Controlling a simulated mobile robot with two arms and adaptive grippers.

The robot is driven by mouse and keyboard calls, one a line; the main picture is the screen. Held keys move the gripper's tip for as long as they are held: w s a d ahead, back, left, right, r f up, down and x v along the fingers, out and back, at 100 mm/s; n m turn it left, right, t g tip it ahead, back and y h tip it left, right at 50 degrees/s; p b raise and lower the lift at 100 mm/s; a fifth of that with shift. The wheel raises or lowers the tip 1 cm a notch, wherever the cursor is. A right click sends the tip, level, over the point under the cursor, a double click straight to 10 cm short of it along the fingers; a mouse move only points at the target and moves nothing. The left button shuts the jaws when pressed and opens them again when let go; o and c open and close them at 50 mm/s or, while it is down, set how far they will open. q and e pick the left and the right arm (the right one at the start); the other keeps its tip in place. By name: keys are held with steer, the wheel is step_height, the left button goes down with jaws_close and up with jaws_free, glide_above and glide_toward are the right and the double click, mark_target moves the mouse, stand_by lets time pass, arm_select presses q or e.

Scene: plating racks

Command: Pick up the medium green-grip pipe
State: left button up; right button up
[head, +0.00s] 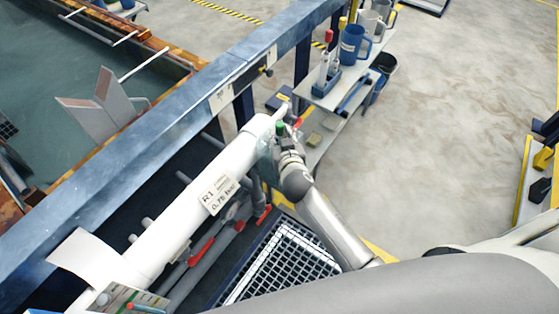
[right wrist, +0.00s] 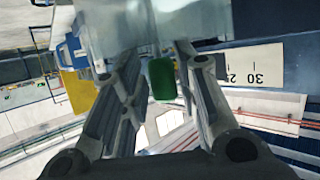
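A small green grip (head: 281,128) shows at my right gripper (head: 279,141) in the head view, beside the end of a thick white pipe. The rest of the pipe with this grip is hidden, so I cannot tell its length. In the right wrist view, the green grip (right wrist: 162,78) lies between the two fingers of my right gripper (right wrist: 158,62). Gaps show on both sides of it, and the fingers are spread. My left gripper is not in view.
A white labelled pipe (head: 190,210) runs beside the blue beam (head: 225,85). Red-grip pipes (head: 202,250) lie below it. A black grid (head: 285,262) is nearby. A shelf (head: 330,95) carries a blue jug (head: 354,46). Open floor (head: 440,130) lies to the right.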

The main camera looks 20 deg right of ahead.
steer(key=shift+x, duration=1.1)
jaws_close()
